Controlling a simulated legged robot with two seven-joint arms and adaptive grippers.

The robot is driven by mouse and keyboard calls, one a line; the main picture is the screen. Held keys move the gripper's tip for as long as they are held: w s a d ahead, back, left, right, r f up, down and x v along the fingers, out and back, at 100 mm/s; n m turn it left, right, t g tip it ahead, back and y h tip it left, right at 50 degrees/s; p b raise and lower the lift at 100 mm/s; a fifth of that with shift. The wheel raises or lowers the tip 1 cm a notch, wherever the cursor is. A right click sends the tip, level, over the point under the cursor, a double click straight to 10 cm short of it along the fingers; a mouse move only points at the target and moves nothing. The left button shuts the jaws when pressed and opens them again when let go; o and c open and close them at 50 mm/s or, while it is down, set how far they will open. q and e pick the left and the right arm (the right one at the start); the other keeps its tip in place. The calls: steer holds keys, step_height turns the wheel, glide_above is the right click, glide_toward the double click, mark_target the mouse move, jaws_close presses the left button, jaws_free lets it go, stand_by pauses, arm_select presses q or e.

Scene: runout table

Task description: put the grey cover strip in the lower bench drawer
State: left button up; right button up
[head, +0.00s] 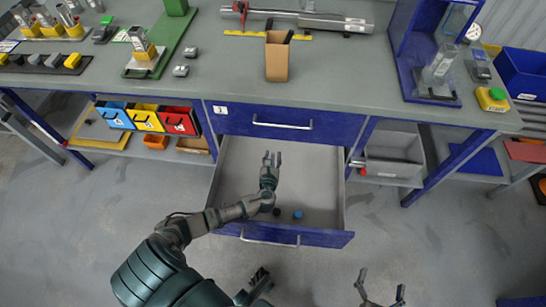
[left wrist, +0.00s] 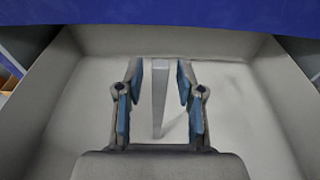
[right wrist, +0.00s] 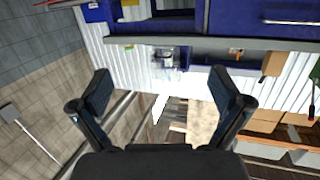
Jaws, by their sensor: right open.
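The lower bench drawer (head: 232,165) is pulled out under the bench, and its pale inside shows. My left gripper (head: 271,158) is over the drawer. In the left wrist view, its fingers (left wrist: 160,95) are apart, with the narrow grey cover strip (left wrist: 159,90) between them and a gap on each side. A faint shadow lies to the right of the strip. I cannot tell whether the strip rests on the drawer floor. The strip is not distinct in the head view. My right gripper (head: 381,287) is open and empty, low in front of the bench.
The upper blue drawer (head: 285,122) is shut above the open one. A small blue round thing (head: 298,214) lies near the drawer's front. Blue, yellow and red bins (head: 147,118) stand left under the bench, and a grey bin (head: 392,160) stands right. A brown holder (head: 277,62) stands on the bench.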

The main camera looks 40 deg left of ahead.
arm_select(q)
steer(key=shift+r, duration=0.1)
steer(key=shift+s+r, duration=0.1)
steer(key=p+v, duration=0.3)
steer(key=v, duration=0.9)
arm_select(e)
steer(key=s+d+f+g+h, duration=0.2)
steer(key=s+d+f+g, duration=0.1)
steer(key=s+f+g, duration=0.3)
steer(key=shift+s+f+g, duration=0.25)
steer(key=shift+f+g, duration=0.15)
steer(key=shift+f, duration=0.35)
arm_select(q)
steer(key=shift+p, duration=0.3)
